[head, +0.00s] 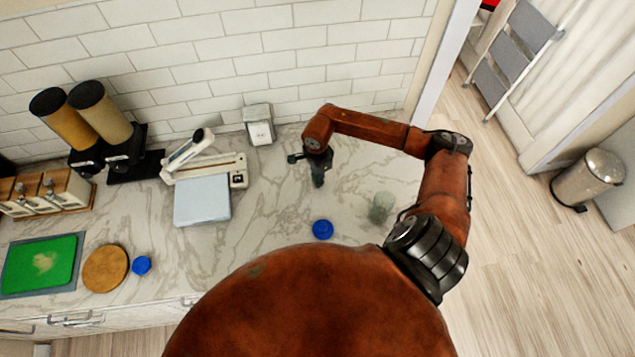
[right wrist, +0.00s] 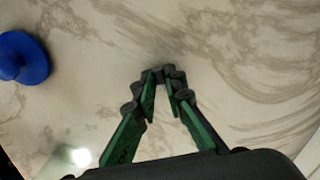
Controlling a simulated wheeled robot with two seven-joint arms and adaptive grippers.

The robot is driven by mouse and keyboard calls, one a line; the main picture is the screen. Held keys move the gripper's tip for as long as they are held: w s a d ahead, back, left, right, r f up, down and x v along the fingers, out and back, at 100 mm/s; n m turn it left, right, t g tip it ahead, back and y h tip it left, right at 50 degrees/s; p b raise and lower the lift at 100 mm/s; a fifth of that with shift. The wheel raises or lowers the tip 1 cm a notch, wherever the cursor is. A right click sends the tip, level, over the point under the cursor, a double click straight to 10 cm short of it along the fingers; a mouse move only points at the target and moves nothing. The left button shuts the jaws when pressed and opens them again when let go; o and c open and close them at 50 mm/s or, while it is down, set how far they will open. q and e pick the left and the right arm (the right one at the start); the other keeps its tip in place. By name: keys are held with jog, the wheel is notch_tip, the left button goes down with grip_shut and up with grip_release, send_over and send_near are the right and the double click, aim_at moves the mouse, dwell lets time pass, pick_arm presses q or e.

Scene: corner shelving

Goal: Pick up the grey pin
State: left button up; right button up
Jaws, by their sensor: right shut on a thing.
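My right gripper (head: 318,182) reaches down to the marble counter (head: 275,215), in front of the tiled wall. In the right wrist view its green-padded fingers (right wrist: 163,78) come together at the tips. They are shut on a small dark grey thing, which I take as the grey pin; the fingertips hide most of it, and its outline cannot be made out. In the head view the pin cannot be told apart from the gripper. My left gripper is not in view.
A blue round piece (head: 322,229) lies in front of the gripper, and a clear glass (head: 381,207) stands to its right. Farther left are a blue piece (head: 141,265), a round board (head: 105,268) and dispensers (head: 101,110).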

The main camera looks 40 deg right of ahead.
jog(key=shift+r, duration=0.15)
jog(key=shift+r, duration=0.25)
notch_tip(320, 180, up, 2)
jog(key=shift+d+r+b, duration=0.15)
jog(key=shift+r+b, duration=0.05)
jog(key=shift+b, duration=0.65)
jog(key=s+d+r+b, duration=0.1)
jog(key=s+d+r, duration=0.6)
jog(key=s, duration=0.5)
jog(key=shift+r, duration=1.4)
